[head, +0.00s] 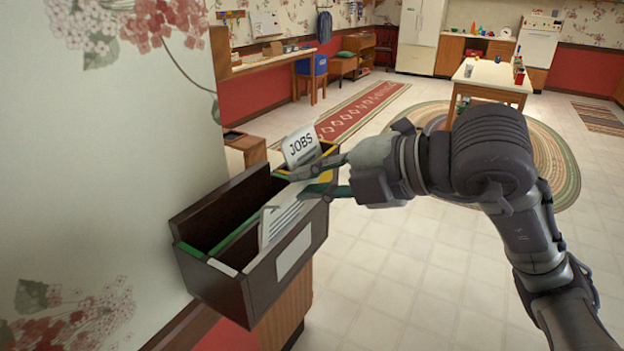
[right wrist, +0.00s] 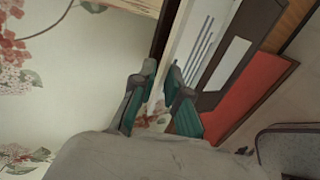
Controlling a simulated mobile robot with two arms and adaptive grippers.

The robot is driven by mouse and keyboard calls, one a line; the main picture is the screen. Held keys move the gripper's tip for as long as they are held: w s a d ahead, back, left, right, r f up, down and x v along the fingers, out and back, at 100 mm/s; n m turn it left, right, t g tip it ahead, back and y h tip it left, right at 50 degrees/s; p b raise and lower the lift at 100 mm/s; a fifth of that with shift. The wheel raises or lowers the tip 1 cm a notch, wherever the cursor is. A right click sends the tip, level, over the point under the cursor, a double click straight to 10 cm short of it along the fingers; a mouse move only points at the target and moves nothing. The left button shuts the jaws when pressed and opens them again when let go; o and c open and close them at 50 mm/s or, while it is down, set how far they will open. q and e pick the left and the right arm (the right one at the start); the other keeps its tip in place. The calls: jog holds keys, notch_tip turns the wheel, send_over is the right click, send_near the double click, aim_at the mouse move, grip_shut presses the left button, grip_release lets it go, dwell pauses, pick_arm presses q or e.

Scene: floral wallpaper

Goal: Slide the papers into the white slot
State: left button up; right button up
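A dark organizer box (head: 292,254) is fixed by the floral wall in the head view, with green, white and yellow slot markings. The white marking (head: 221,267) is at its near end. White papers with dark lines (head: 281,216) stand tilted in the right-hand part of the box, beside the white marking; their lower edge is hidden. They also show in the right wrist view (right wrist: 207,38). My right gripper (head: 301,183) is at their upper far end. Its fingertips are a little apart, with a narrow gap visible in the right wrist view (right wrist: 162,75). My left gripper is out of view.
A JOBS card (head: 301,146) stands at the far end of the box, close to my right gripper. The floral wall (head: 100,170) borders the box on the left. Open tiled floor (head: 400,270) lies to the right. A table (head: 490,77) stands farther back.

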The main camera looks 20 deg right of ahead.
jog(key=shift+o, duration=1.4)
jog(key=v, duration=1.2)
